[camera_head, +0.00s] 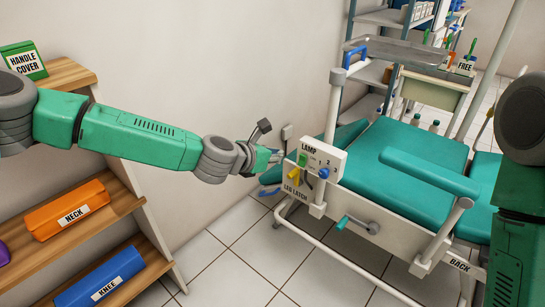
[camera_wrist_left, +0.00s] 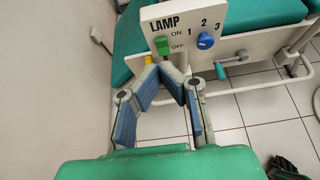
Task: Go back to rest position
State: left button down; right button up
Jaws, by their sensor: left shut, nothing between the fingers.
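My left arm reaches across the head view from the left. My left gripper (camera_head: 274,158) is at its end, just left of the white lamp panel (camera_head: 316,162). In the left wrist view the gripper (camera_wrist_left: 160,70) is shut and empty, its fingertips together in front of the panel. The panel has a green switch (camera_wrist_left: 162,45) marked ON and OFF and a blue knob (camera_wrist_left: 205,41) marked 1, 2, 3. I cannot tell whether the fingertips touch the switch. My right arm shows at the right edge of the head view; its gripper is out of frame.
A metal tray (camera_head: 398,52) stands behind the chair. Tiled floor is free between shelf and chair.

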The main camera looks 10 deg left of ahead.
pick_arm(q)
jog(key=s+f+m+g+p, duration=0.1)
jog(key=s+f+m+g, duration=0.1)
jog(key=s+f+m, duration=0.45)
jog(key=s+f+m+g+y+p, duration=0.15)
jog(key=s+f+m, duration=0.25)
jog(key=s, duration=0.6)
jog(key=s+f+m+g, duration=0.3)
jog(key=s+f+m, duration=0.2)
jog(key=s, duration=0.3)
jog(key=s+a+m+g+y+p, duration=0.3)
jog(key=s+a+m+y, duration=0.2)
jog(key=s+a+m, duration=0.9)
jog(key=s+a, duration=0.5)
jog(key=a, duration=0.1)
jog(key=shift+s+a+m, duration=0.15)
jog(key=shift+a+m, duration=0.1)
jog(key=shift+m, duration=0.1)
